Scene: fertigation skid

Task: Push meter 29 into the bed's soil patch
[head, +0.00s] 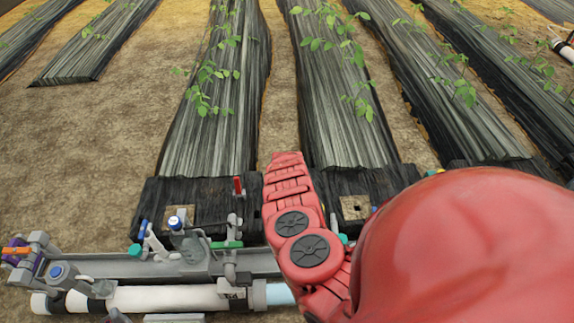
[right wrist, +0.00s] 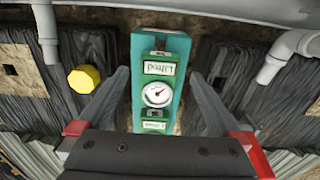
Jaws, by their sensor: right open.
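In the right wrist view a teal block with a round white dial (right wrist: 157,94) and pale label plates stands upright in the frame. My right gripper (right wrist: 158,74) is open, with one finger on each side of the block and visible gaps. In the head view my red right arm reaches over the beds' near end and hides its gripper. Two tan soil patches show in the dark bed ends, a left one (head: 181,216) and a right one (head: 355,207). My left gripper is not in view.
A grey rail (head: 120,266) and a white pipe (head: 160,299) run along the front, with valves and fittings (head: 190,245). A yellow knob (right wrist: 83,79) and grey pipes (right wrist: 285,58) flank the block. Plants grow on the covered beds (head: 215,130) behind.

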